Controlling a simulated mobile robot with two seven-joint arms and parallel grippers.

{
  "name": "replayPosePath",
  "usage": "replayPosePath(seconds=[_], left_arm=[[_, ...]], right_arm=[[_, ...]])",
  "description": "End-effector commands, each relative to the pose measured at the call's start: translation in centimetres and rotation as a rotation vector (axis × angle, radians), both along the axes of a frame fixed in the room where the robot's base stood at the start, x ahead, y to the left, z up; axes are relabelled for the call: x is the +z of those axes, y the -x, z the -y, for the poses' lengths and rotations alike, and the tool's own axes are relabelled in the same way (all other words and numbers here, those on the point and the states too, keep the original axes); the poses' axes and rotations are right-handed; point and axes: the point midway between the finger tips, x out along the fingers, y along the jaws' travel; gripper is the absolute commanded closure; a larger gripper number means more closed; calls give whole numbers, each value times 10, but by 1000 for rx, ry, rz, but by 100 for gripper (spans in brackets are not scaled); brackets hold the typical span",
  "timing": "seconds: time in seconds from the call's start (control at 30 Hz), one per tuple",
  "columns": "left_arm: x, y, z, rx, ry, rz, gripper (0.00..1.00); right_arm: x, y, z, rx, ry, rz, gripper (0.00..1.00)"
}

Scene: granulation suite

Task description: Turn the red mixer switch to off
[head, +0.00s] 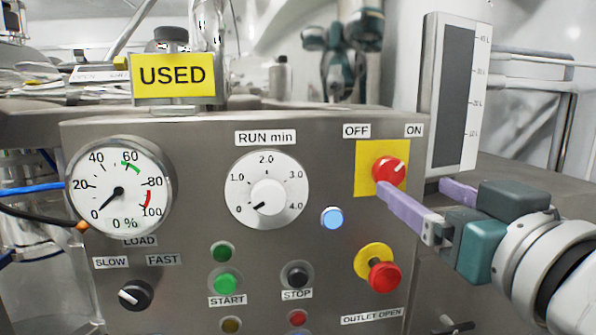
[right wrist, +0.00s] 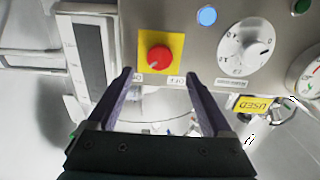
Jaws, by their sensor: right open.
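The red mixer switch (head: 388,171) is a round knob on a yellow plate (head: 367,180) at the panel's upper right. Its white mark points up and right, toward the ON label (head: 414,131); the OFF label (head: 357,131) is at its upper left. My right gripper (head: 412,186) is open and empty, its purple fingers reaching toward the panel from the right. One fingertip overlaps the knob's lower edge in the head view. In the right wrist view the picture is upside down, and the knob (right wrist: 159,58) lies ahead, between and beyond the fingertips (right wrist: 160,74). My left gripper is not seen.
A red emergency-type button (head: 384,276) sits below the switch, and a blue lamp (head: 332,218) to its left. The RUN min dial (head: 267,190) and load gauge (head: 119,186) are further left. A tall level scale (head: 450,95) stands just right of the panel.

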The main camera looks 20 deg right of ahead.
Motion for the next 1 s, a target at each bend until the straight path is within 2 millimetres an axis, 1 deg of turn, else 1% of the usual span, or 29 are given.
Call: replayPosePath(seconds=[0.03, 0.1, 0.2, 0.3, 0.5, 0.73, 0.77, 1.0], left_arm=[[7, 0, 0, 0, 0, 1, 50], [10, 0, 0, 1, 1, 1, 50], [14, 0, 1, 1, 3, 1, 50], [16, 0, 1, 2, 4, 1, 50], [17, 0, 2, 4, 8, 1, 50], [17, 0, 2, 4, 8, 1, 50], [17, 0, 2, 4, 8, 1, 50], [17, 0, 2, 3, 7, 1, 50]], right_arm=[[5, -11, 3, 0, 3, 2, 16], [4, -23, 5, 0, 3, 1, 16], [4, -39, 10, -1, 2, 1, 16], [2, -50, 12, -1, 1, 0, 16], [0, -59, 15, -1, 0, -1, 16], [0, -59, 15, -1, 0, -2, 16], [0, -59, 15, -1, 0, -2, 18], [0, -59, 14, -1, 0, -2, 45]])
